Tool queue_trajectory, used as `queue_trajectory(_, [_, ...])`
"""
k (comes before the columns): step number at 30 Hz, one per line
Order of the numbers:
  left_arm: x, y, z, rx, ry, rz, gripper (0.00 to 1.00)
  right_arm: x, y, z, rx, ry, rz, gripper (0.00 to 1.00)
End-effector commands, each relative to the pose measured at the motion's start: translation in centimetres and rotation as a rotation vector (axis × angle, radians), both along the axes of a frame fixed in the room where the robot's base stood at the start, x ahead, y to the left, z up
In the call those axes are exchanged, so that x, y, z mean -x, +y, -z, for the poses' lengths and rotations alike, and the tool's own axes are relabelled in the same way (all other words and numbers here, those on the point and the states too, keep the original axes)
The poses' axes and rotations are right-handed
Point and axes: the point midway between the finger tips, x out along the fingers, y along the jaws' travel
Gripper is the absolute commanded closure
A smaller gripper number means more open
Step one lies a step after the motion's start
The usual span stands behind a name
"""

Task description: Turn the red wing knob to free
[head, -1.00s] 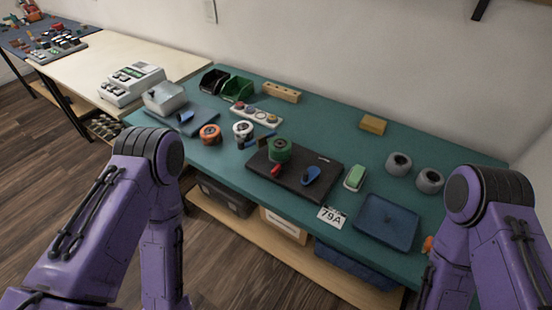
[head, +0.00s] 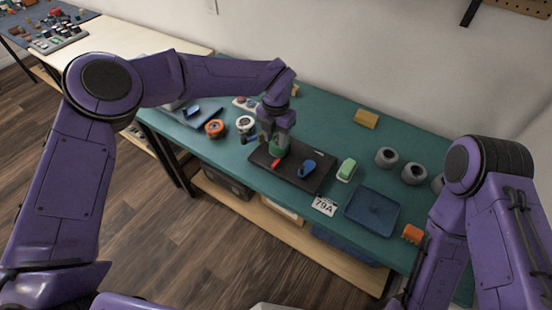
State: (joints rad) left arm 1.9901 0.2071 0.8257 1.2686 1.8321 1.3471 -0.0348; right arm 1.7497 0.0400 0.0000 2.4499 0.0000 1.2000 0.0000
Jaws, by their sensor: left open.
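A small red wing-shaped piece (head: 276,163), which looks like the red wing knob, sits on the black board (head: 310,183) at the front of a green round part (head: 278,148). My left gripper (head: 277,140) points down over the green part, just behind the red piece. It is open, and it partly hides the green part. I cannot tell whether the fingers touch anything. A blue piece (head: 307,168) lies on the same board to the right. My right arm is at the right edge, and its gripper is out of view.
An orange-topped roll (head: 214,128) and a white roll (head: 245,124) stand left of the board. A green-and-white block (head: 347,169), a "79A" card (head: 324,206), a blue tray (head: 372,211) and grey rings (head: 387,157) lie to the right. A yellow block (head: 366,119) lies behind.

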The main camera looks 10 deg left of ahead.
Motion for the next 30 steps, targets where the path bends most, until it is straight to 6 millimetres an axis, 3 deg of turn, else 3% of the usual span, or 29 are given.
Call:
queue_trajectory(15, [0.1,0.0,9.4,0.000,0.004,-0.001,0.60,0.0,0.0,-2.8,0.000,0.000,0.000,1.00])
queue_trajectory(25, [0.1,0.0,10.4,0.000,0.002,-0.001,0.60,0.0,0.0,-2.8,0.000,0.000,0.000,1.00])
queue_trajectory(26, [0.1,0.0,10.4,0.000,0.002,-0.001,0.63,0.0,0.0,-2.8,0.000,0.000,0.000,1.00])
queue_trajectory(29, [0.1,0.0,10.4,0.000,0.003,-0.001,0.95,0.0,0.0,-2.8,0.000,0.000,0.000,1.00])
queue_trajectory(30, [0.1,0.0,10.4,0.000,0.003,-0.001,1.00,0.0,0.0,-2.8,0.000,0.000,0.000,1.00])
